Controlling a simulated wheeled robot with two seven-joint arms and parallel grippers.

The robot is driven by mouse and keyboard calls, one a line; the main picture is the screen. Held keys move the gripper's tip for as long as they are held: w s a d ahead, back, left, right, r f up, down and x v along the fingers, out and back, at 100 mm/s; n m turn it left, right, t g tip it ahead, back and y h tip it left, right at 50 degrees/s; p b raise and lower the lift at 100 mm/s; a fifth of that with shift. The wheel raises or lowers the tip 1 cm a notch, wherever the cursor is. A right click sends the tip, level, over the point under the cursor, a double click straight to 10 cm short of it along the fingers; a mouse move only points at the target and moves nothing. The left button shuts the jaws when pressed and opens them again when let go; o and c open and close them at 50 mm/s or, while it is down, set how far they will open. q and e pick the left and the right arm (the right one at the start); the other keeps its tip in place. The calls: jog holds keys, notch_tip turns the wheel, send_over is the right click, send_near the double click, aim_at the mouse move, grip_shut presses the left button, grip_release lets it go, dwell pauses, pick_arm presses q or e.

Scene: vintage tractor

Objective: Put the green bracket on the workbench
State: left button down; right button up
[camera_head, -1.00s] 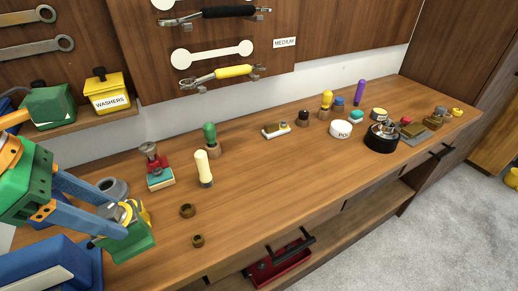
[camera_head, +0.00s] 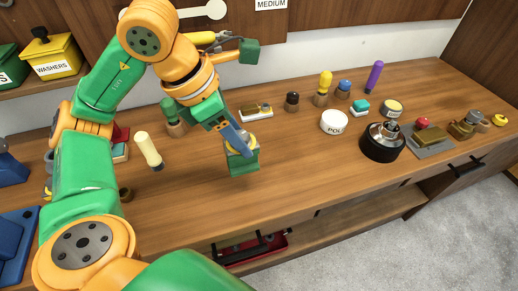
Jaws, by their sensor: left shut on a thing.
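The green bracket (camera_head: 244,164) is held in my left gripper (camera_head: 239,150), whose blue fingers are shut on it. Part of the bracket is hidden by the fingers. The bracket is over the middle of the wooden workbench (camera_head: 290,155), left of the white polish tin; I cannot tell whether it touches the top. My left arm comes in from the lower left and covers part of the bench's left side. My right gripper is not in view.
A white tin (camera_head: 334,122) and a black round tray (camera_head: 382,143) stand to the right. A cream candle-like stick (camera_head: 149,150) and a green-handled tool (camera_head: 172,115) are to the left. A small white-and-brown block (camera_head: 255,111) lies behind. Bench room in front of the bracket is clear.

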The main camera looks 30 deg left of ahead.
pick_arm(q)
jog(key=shift+w+d+f, duration=0.1)
jog(key=shift+w+f, duration=0.8)
jog(key=shift+f, duration=0.55)
jog(key=shift+w+f, duration=0.85)
jog(key=shift+f, duration=0.65)
jog(key=shift+w+d+f, duration=0.1)
jog(key=shift+w+f, duration=0.8)
jog(key=shift+f, duration=0.55)
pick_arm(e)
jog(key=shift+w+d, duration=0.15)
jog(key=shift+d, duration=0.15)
pick_arm(q)
jog(key=shift+f, duration=0.15)
jog(key=shift+c, duration=1.6)
grip_release()
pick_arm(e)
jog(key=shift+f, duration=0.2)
